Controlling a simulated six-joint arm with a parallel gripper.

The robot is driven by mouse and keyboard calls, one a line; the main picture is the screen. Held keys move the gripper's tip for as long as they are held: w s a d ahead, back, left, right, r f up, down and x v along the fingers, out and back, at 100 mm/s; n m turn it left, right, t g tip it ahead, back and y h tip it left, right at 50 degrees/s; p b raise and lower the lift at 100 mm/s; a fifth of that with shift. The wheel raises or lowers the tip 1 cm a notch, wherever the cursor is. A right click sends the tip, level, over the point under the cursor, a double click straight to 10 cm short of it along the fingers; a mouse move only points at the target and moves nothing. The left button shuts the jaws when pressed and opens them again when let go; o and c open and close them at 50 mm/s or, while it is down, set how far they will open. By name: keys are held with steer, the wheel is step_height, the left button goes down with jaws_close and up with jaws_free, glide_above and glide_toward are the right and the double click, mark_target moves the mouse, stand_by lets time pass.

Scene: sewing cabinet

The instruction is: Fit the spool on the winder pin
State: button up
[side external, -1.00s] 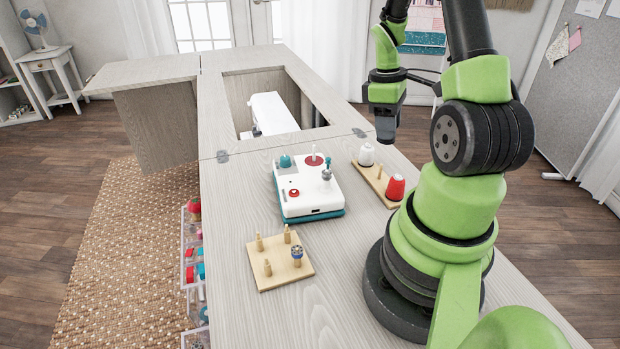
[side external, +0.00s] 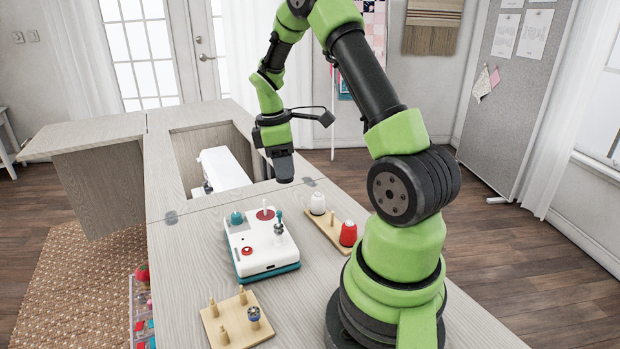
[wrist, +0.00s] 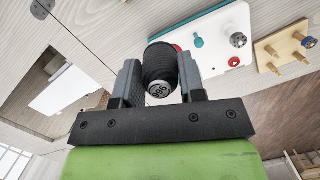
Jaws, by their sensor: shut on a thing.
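The winder (side external: 250,262) is a white box with a teal base on the cabinet top. It carries a red disc (side external: 259,216) with a pale upright pin (side external: 265,204), a teal knob (side external: 237,217) and a metal post (side external: 279,229). My gripper (side external: 284,180) is above the far right corner of the winder, pointing down. In the wrist view my gripper (wrist: 161,85) is shut on a dark spool (wrist: 160,66) with a pale, printed end. The spool covers part of the winder (wrist: 222,28) there. The spool is hard to make out in the side view.
A pegged board (side external: 232,328) with a blue spool (side external: 253,314) is in front. A white sewing machine (side external: 222,168) sits in the cabinet opening behind.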

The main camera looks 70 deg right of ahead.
mark_target(258, 233)
steer(key=shift+n, duration=0.9)
steer(key=w, duration=0.1)
steer(key=w+a, duration=0.2)
steer(key=w, duration=0.1)
steer(key=shift+a+r, duration=0.25)
steer(key=shift+r, duration=0.1)
steer(key=shift+f, duration=2.05)
steer(key=shift+f, duration=2)
stand_by(2.3)
